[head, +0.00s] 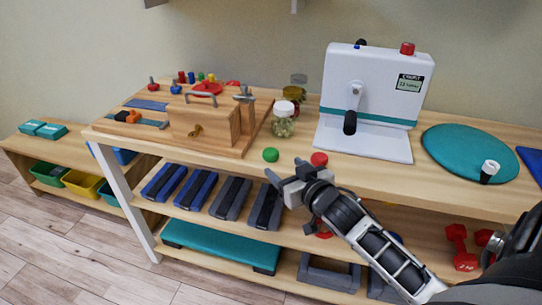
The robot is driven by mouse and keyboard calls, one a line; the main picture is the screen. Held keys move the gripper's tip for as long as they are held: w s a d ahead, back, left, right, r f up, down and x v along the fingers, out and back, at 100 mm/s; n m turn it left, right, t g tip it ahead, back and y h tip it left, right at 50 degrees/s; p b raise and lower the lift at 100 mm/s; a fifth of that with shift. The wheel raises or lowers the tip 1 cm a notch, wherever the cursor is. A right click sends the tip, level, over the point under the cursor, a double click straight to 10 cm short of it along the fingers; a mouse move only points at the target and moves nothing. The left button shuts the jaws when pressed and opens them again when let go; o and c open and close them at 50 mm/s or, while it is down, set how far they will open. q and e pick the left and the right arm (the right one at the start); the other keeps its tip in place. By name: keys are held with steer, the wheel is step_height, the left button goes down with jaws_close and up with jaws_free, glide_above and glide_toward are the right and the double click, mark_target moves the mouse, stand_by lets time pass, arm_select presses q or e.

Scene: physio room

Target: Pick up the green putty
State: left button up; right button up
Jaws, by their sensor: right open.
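The green putty (271,155) is a small round green lump on the wooden table top (375,178), close to its front edge. A similar red lump (319,159) lies to its right. My right gripper (282,168) comes in from the lower right. It is open and empty, with its fingertips in front of the green putty and apart from it in the picture. The green putty is fully visible. My left gripper is not in view.
A jar with a white lid (283,120) stands behind the putty. A wooden activity board (205,125) is to the left. A white machine with a crank (368,95) and a teal disc (468,153) are to the right. Shelves with weights lie below.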

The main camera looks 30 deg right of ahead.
mark_target(274, 155)
steer(key=x, duration=0.4)
steer(key=shift+w+d, duration=0.1)
steer(key=shift+w, duration=0.35)
steer(key=x, duration=0.4)
steer(key=shift+w+d+r, duration=0.15)
steer(key=shift+w, duration=0.05)
steer(key=shift+c, duration=0.4)
steer(key=c, duration=1)
